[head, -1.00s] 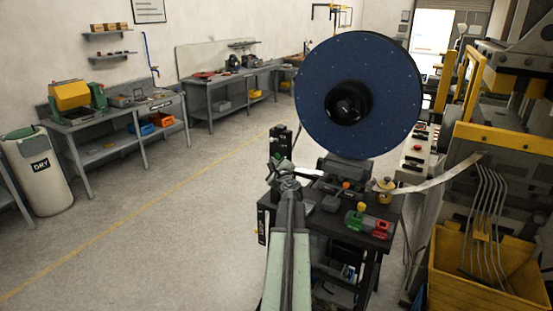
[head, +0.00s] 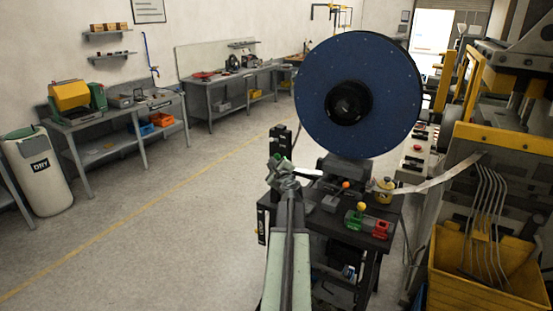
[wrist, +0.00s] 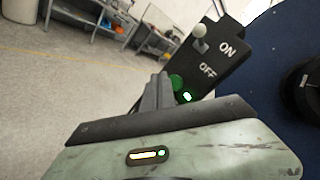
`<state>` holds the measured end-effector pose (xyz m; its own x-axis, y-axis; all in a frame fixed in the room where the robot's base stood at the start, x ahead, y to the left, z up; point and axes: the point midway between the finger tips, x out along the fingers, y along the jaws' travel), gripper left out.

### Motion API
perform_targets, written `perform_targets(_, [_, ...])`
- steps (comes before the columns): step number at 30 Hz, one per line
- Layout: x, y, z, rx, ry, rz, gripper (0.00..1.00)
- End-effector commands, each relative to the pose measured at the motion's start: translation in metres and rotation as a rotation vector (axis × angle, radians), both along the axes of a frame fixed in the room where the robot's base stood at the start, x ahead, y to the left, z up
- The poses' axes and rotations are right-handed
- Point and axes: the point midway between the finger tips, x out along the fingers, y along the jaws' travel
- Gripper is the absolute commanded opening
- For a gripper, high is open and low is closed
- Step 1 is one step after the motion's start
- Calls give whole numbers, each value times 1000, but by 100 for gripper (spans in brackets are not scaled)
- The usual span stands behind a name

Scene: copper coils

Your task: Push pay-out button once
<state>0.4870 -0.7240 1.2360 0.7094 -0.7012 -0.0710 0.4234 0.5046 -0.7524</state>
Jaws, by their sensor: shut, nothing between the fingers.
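A black control box (head: 281,141) stands at the left of the blue reel. In the wrist view the box (wrist: 212,58) carries a white-tipped toggle switch (wrist: 199,38) with ON and OFF labels. Below it is a green button (wrist: 177,82), partly hidden behind my fingers; no pay-out label is readable. My gripper (wrist: 160,80) is shut and empty, its fingertips close beside the green button. I cannot tell whether they touch it. In the head view my gripper (head: 277,164) is just below the box's front.
The large blue reel (head: 388,95) stands directly right of the box. A yellow bin (head: 480,285) is at lower right.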

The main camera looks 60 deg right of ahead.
Motion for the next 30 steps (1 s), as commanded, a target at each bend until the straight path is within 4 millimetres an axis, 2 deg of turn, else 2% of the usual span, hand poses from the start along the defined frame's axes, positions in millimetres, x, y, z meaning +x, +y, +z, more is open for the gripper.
perform_targets(7, [0, -9, 0, 0, 0, 0, 0])
perform_targets(30, [0, -14, 0, 0, 0, 0, 0])
